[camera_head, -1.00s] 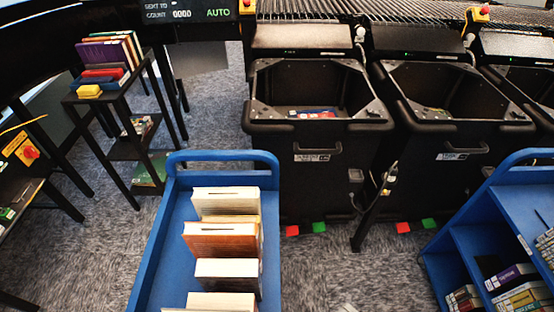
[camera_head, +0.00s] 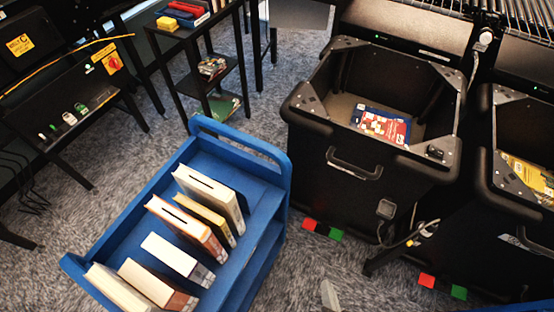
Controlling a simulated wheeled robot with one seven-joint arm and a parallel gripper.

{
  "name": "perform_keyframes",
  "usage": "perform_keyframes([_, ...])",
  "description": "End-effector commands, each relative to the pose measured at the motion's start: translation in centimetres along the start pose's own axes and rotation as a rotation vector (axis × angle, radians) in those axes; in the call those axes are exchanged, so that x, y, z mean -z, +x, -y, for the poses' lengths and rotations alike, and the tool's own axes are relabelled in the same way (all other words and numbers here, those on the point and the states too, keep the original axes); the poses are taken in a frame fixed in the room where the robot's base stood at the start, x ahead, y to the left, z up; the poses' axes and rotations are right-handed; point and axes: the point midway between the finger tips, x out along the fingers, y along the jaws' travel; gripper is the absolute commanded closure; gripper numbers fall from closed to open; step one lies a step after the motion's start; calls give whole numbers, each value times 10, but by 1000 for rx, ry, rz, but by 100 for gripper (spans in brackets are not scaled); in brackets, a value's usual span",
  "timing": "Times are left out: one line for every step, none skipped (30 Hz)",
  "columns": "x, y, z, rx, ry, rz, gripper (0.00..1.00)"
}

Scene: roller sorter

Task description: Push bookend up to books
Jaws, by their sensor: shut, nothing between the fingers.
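Several books stand on the top of the blue cart (camera_head: 215,137), spines toward the right. A thick cream book (camera_head: 210,195) is farthest back. A yellow book (camera_head: 205,218) and an orange-brown book (camera_head: 187,228) lean close behind each other. A white book (camera_head: 178,258) stands apart, nearer to me, with gaps on both sides. More pale books (camera_head: 150,288) are at the near end. I cannot make out a bookend in this view. My gripper is not recognisable here. A small pale grey piece (camera_head: 330,296) shows at the bottom edge; I cannot tell what it is.
A black bin (camera_head: 375,165) with books inside stands right of the cart, another (camera_head: 520,225) beyond it. A black shelf stand (camera_head: 212,88) is behind. A black control desk (camera_head: 60,120) is on the left. Carpet is open left of the cart.

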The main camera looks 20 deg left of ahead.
Motion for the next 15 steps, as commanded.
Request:
perform_keyframes([2, 24, 16, 30, 21, 42, 100])
perform_keyframes([0, 37, 23, 44, 36, 72, 100])
perform_keyframes([-1, 53, 34, 64, 54, 111, 100])
perform_keyframes([-2, 64, 43, 77, 68, 142, 100])
perform_keyframes([-3, 76, 52, 90, 80, 172, 100])
perform_keyframes([-3, 90, 65, 107, 95, 213, 100])
perform_keyframes([-4, 100, 75, 119, 105, 245, 100])
perform_keyframes([-3, 109, 86, 131, 115, 276, 100])
perform_keyframes([-2, 121, 101, 146, 126, 318, 100])
perform_keyframes([-2, 129, 112, 156, 133, 350, 100])
perform_keyframes([0, 136, 124, 166, 141, 382, 100])
perform_keyframes([1, 145, 138, 177, 149, 423, 100])
perform_keyframes([3, 151, 150, 184, 153, 453, 100])
perform_keyframes([5, 156, 162, 193, 158, 483, 100])
perform_keyframes([8, 162, 177, 200, 161, 524, 100])
